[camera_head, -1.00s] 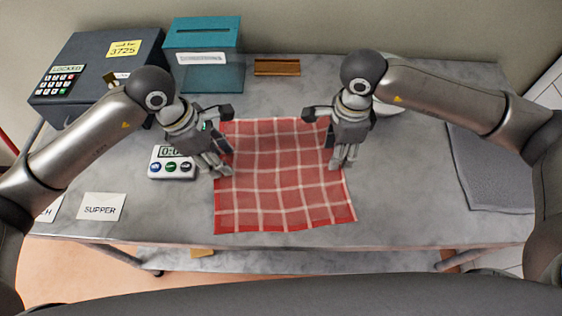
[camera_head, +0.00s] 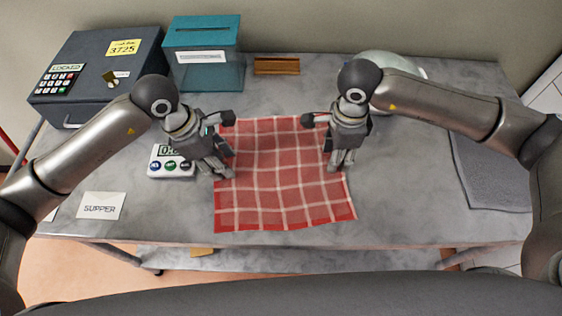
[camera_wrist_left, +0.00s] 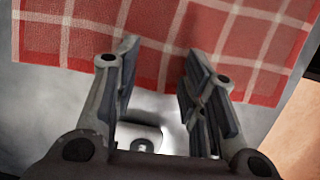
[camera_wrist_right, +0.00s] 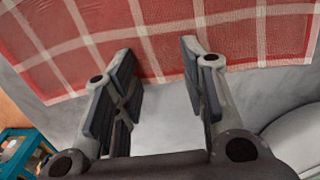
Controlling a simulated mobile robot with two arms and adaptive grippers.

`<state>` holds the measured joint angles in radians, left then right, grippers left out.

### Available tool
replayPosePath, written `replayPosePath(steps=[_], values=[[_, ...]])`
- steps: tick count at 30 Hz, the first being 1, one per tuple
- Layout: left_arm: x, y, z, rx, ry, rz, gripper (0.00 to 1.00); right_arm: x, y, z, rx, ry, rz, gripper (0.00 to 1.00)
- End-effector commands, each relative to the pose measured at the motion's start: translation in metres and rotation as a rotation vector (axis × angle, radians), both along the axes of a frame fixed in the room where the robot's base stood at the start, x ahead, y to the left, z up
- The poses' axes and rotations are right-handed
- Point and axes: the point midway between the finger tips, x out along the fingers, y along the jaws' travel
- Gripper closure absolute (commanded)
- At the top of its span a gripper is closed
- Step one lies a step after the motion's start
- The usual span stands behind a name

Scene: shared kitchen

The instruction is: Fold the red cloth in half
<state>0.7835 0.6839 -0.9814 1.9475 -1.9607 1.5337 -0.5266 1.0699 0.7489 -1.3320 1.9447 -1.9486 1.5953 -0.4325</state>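The red cloth (camera_head: 283,185) with a white check lies spread flat on the grey table. It also fills the top of the left wrist view (camera_wrist_left: 160,35) and the right wrist view (camera_wrist_right: 150,35). My left gripper (camera_head: 222,176) hangs over the cloth's left edge; in its wrist view its fingers (camera_wrist_left: 158,75) are apart with nothing between them but the cloth's edge beyond. My right gripper (camera_head: 338,168) hangs over the cloth's right edge, its fingers (camera_wrist_right: 158,70) also apart and empty. Whether the fingertips touch the cloth is unclear.
A timer (camera_head: 172,162) stands close beside my left gripper. A grey safe (camera_head: 95,75), a teal box (camera_head: 205,55) and a wooden tray (camera_head: 277,66) are at the back. A pale bowl (camera_head: 390,62) is behind my right arm. A grey mat (camera_head: 490,175) lies right; a SUPPER card (camera_head: 101,206) lies left.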

Motion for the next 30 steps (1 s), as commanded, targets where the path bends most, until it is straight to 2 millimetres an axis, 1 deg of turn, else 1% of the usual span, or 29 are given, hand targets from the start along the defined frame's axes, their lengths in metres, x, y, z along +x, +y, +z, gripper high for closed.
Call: replayPosePath(steps=[2, 16, 30], values=[[-0.0007, 0.0003, -0.0016, 0.002, 0.003, 0.000, 0.69, -0.0008, -0.0001, -0.0015, -0.001, 0.003, 0.000, 0.69], [-0.0010, 0.0002, -0.0033, 0.003, 0.004, 0.000, 0.99, -0.0013, -0.0005, -0.0035, -0.002, 0.005, 0.000, 0.99], [-0.0010, 0.0004, -0.0038, 0.003, 0.004, 0.001, 1.00, -0.0016, -0.0007, -0.0041, -0.003, 0.006, 0.000, 1.00]])
